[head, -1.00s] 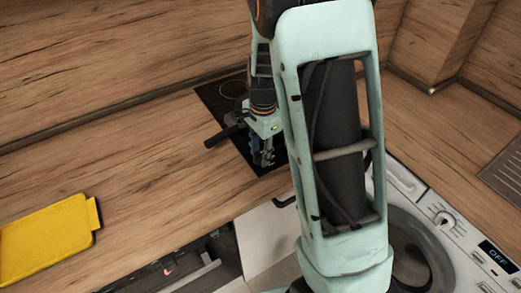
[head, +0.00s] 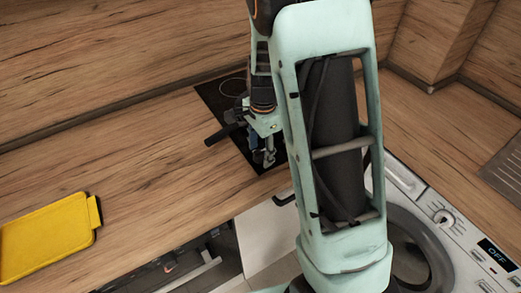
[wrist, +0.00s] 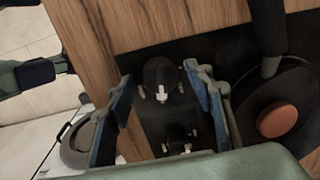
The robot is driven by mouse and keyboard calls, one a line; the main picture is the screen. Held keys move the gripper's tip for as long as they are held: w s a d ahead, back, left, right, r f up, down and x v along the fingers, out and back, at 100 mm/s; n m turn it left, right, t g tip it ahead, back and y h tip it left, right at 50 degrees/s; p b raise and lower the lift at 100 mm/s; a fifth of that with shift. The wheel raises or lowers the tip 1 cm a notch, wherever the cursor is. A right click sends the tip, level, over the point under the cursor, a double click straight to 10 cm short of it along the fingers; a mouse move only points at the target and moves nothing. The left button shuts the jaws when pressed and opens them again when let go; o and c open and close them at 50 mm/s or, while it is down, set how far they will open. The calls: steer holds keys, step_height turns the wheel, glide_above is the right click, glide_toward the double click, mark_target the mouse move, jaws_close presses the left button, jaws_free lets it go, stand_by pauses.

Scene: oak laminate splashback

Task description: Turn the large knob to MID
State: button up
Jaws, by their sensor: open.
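A dark round knob (wrist: 160,76) with a white mark shows in the wrist view on the black hob (wrist: 140,54), near the wooden counter's edge. A second dark knob (wrist: 176,132) with small pale marks lies nearer my palm, partly in shadow. I cannot read any setting labels there. My gripper (wrist: 166,82) is open, its blue-padded fingers on either side of the first knob; I cannot tell whether they touch it. In the head view my gripper (head: 264,158) points down over the front of the hob (head: 218,97), and the hob knobs are hidden.
A dark pan (wrist: 247,110) holding a brown-orange disc sits close right of my fingers, its handle (wrist: 268,36) pointing up the wrist view. A yellow tray (head: 45,240) lies left.

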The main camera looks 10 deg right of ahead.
mark_target(262, 155)
steer(key=shift+r, duration=0.1)
step_height(262, 155, up, 12)
steer(key=shift+s, duration=0.35)
steer(key=shift+d, duration=0.1)
